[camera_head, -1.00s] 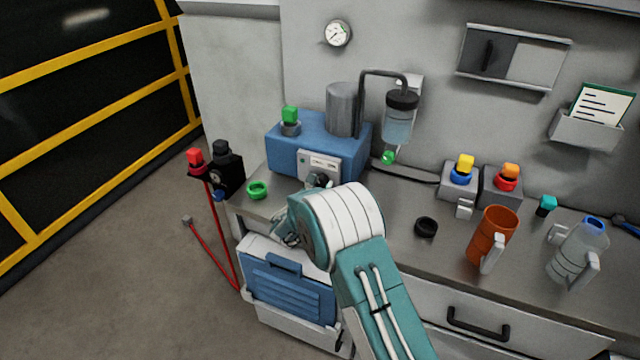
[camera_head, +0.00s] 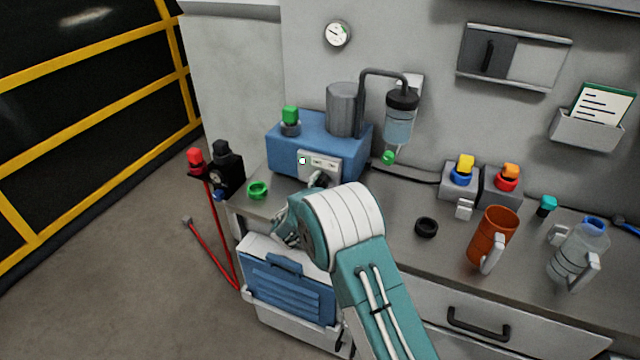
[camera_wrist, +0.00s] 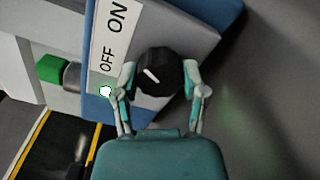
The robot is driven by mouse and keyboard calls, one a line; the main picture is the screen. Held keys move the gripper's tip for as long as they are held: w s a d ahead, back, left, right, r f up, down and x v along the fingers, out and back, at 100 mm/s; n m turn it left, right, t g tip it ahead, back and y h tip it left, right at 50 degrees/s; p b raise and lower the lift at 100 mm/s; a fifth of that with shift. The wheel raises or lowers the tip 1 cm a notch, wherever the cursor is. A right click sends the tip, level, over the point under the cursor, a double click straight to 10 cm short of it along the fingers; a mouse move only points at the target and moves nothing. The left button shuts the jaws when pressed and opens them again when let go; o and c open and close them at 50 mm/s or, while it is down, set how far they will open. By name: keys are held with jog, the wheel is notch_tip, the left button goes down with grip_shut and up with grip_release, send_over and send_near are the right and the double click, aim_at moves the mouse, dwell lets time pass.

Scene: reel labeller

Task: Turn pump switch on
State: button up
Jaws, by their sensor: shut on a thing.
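The pump is a blue box (camera_head: 285,158) on the bench, with a grey cylinder on top and a pale switch panel (camera_head: 331,165) on its front. In the wrist view, the pump switch is a round black knob (camera_wrist: 158,74) with a short slanted white mark, beside a label (camera_wrist: 108,45) reading ON and OFF. My gripper (camera_wrist: 160,90) is shut on the knob, one finger on each side. The panel's small lamp glows bright white-green (camera_head: 303,160) and also shows in the wrist view (camera_wrist: 106,91). In the head view my wrist partly hides the knob.
A green ring (camera_head: 258,190) and black ring (camera_head: 426,228) lie on the bench. An orange mug (camera_head: 492,238) and clear jug (camera_head: 578,252) stand right. A blue-lidded case (camera_head: 290,290) is below my gripper. A gauge (camera_head: 337,34) hangs on the wall.

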jog(key=shift+f+m, duration=0.15)
jog(key=shift+m, duration=1.45)
jog(key=o, duration=1.1)
jog(key=shift+f, duration=0.1)
jog(key=shift+o, duration=0.2)
jog(key=v, duration=1.2)
jog(key=shift+w, duration=0.1)
